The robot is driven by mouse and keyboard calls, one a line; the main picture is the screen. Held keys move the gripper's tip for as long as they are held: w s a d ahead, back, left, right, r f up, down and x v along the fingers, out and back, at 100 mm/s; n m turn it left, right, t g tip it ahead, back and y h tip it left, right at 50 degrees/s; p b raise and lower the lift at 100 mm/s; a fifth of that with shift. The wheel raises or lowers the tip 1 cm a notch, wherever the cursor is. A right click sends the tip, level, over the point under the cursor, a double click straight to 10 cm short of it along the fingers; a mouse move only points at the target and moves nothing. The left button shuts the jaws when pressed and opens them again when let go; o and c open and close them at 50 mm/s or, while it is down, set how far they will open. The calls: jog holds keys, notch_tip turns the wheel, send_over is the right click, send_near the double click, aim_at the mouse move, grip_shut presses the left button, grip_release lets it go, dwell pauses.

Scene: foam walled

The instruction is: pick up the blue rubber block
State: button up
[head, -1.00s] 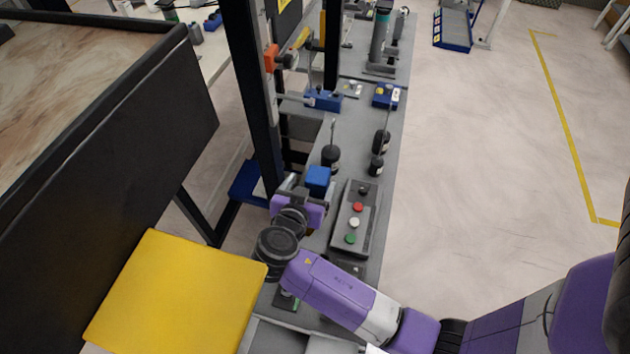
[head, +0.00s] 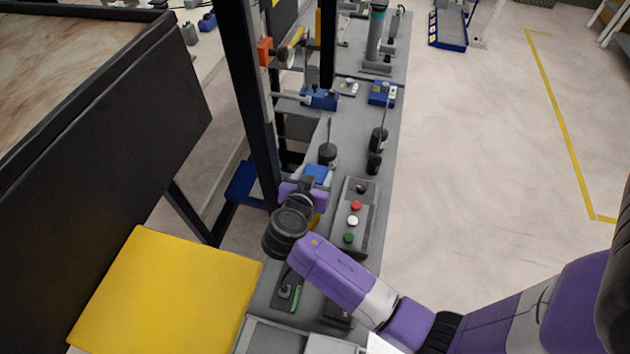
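The blue rubber block (head: 316,173) is on the grey bench, left of the button box. My gripper (head: 308,184), purple and dark grey, is right at its near side and overlaps it in the picture. The top of the block shows; its near lower part is hidden behind my gripper. The fingertips are too small and covered to show whether they are open or shut, or whether they touch the block.
A button box (head: 353,218) with coloured buttons lies right of my gripper. Black weighted stands (head: 327,153) stand behind the block. A black upright post (head: 252,110) rises close on the left. A yellow panel (head: 165,292) is at lower left. Open floor lies right of the bench.

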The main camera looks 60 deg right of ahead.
jog(key=c, duration=0.7)
jog(key=shift+c, duration=0.6)
jog(key=shift+r, duration=0.15)
